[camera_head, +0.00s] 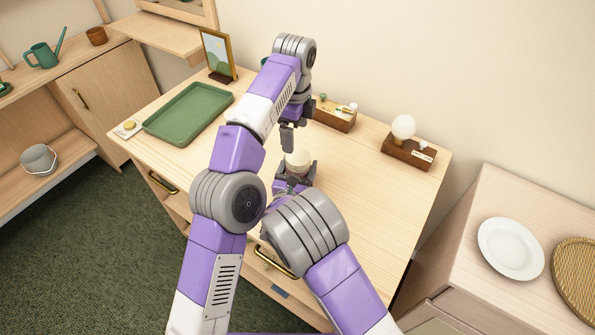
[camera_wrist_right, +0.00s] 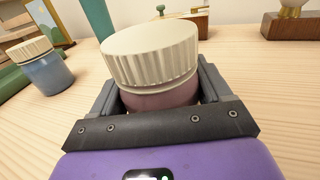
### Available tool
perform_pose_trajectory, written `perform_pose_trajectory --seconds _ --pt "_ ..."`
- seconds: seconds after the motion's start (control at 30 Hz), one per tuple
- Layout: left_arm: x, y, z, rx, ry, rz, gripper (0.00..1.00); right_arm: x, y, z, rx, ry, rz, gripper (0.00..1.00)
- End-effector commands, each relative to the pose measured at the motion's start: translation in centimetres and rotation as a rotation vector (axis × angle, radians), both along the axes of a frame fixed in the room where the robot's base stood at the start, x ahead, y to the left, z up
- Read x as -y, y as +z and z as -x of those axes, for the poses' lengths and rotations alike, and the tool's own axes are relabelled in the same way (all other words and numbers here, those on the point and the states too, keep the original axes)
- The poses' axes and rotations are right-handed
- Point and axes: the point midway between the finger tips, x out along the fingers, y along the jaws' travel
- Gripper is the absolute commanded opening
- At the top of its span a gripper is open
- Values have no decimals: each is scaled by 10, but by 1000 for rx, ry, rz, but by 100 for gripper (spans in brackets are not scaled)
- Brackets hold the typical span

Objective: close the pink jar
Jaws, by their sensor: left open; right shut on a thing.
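The pink jar (camera_wrist_right: 160,99) stands between the fingers of my right gripper (camera_wrist_right: 165,100) in the right wrist view. A cream ribbed lid (camera_wrist_right: 150,52) sits on top of it; whether it is fully tight I cannot tell. In the head view the lid (camera_head: 298,161) shows above my right gripper (camera_head: 295,182), which is shut on the jar; the pink body is mostly hidden there. My left gripper (camera_head: 287,137) is open, pointing down, above and slightly behind the lid. It appears apart from the lid.
A blue jar (camera_wrist_right: 45,70) with a cream lid stands left in the wrist view. On the desk are a green tray (camera_head: 188,113), a picture frame (camera_head: 217,55), a wooden box (camera_head: 335,118) and a globe lamp (camera_head: 403,127). The desk's right front is clear.

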Motion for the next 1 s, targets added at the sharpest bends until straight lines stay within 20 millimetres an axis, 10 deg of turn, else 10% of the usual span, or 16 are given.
perform_pose_trajectory --seconds 1.0 --pt "9 1 8 -12 1932 25 92 -4 1 1 3 7 2 0"
